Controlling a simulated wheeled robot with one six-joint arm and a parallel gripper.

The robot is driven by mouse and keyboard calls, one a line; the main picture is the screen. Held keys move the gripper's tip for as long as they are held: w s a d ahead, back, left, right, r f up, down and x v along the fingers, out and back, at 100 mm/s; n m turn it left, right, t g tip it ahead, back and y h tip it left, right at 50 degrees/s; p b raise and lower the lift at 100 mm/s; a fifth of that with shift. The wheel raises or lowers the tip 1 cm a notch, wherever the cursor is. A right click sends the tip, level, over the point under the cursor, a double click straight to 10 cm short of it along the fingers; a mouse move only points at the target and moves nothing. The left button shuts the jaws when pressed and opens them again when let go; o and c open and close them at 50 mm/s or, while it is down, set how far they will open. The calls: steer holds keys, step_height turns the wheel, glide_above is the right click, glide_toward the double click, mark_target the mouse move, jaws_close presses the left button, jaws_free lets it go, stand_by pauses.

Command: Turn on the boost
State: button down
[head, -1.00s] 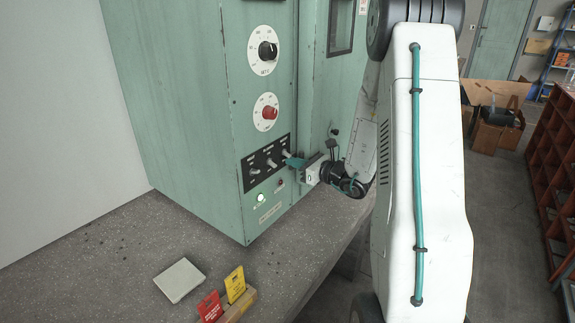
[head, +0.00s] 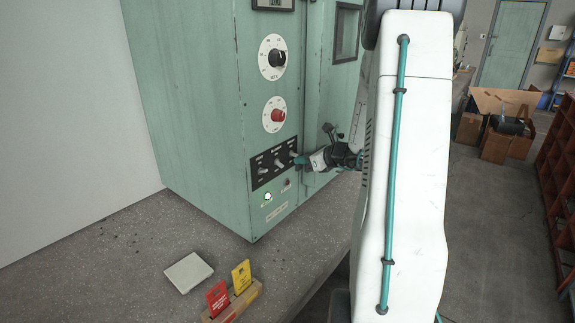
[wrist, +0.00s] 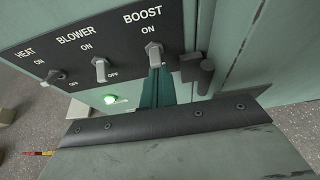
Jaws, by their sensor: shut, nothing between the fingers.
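The BOOST switch (wrist: 153,54) is a metal toggle at the right end of a black switch panel, with ON printed above it. In the wrist view its lever points down the picture, like the BLOWER lever; I cannot tell for sure which position it is in. The panel (head: 273,166) is on the front of a green cabinet. My gripper (head: 299,160) is shut and empty. Its teal fingers (wrist: 156,86) are just below the BOOST lever in the wrist view and hide what is under it. I cannot tell whether they touch it.
The BLOWER (wrist: 100,69) and HEAT (wrist: 56,77) toggles are left of BOOST. A dark latch or hinge (wrist: 198,72) sticks out just right of it. A green lamp (head: 267,197) glows below. A pale square plate (head: 189,272) and red and yellow cards (head: 241,276) are on the bench.

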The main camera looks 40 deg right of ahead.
steer(key=shift+r+g, duration=0.3)
steer(key=shift+g, duration=0.1)
steer(key=shift+d+f, duration=0.1)
